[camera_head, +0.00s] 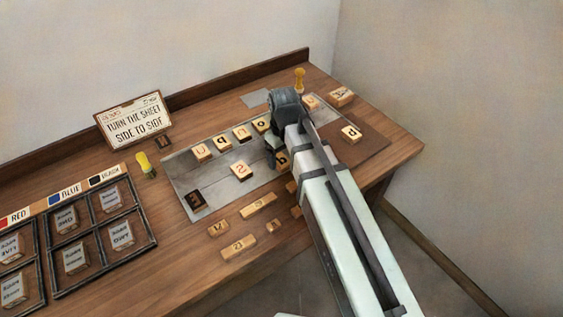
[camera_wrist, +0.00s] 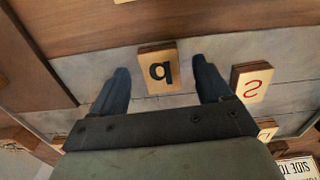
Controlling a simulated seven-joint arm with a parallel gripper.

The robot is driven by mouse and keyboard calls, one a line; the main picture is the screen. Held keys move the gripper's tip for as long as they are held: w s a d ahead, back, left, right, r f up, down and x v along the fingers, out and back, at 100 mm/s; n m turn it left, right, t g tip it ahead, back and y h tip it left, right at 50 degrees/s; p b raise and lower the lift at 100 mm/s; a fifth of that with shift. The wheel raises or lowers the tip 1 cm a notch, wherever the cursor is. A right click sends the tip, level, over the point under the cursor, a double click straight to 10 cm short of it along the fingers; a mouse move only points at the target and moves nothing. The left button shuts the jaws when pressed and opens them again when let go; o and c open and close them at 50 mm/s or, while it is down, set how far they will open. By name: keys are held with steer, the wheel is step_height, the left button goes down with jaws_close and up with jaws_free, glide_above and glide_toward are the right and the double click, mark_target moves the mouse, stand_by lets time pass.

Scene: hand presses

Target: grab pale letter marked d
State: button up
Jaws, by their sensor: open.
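A pale wooden letter block (camera_wrist: 158,70) with a black bowl-and-stem letter lies on the grey metal plate. In the wrist view it sits between my two open fingers, with a gap on each side. In the head view the same block (camera_head: 282,159) is mostly hidden behind my arm; only a corner of its letter shows. My gripper (camera_wrist: 162,80) is open and empty, pointing down over the plate; it also shows in the head view (camera_head: 272,162). Which way the letter reads, d or a look-alike, I cannot tell for sure.
A red S block (camera_wrist: 252,82) stands to the right of my fingers. Several letter blocks line the back of the plate (camera_head: 180,172). A brown board (camera_head: 375,145) carries another block. Dark framed trays (camera_head: 100,245) fill the left, and a sign (camera_head: 133,120) stands behind.

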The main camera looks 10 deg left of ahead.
steer(key=shift+f, duration=0.9)
steer(key=c, duration=1.1)
steer(key=shift+r, duration=0.1)
steer(key=shift+c, duration=0.2)
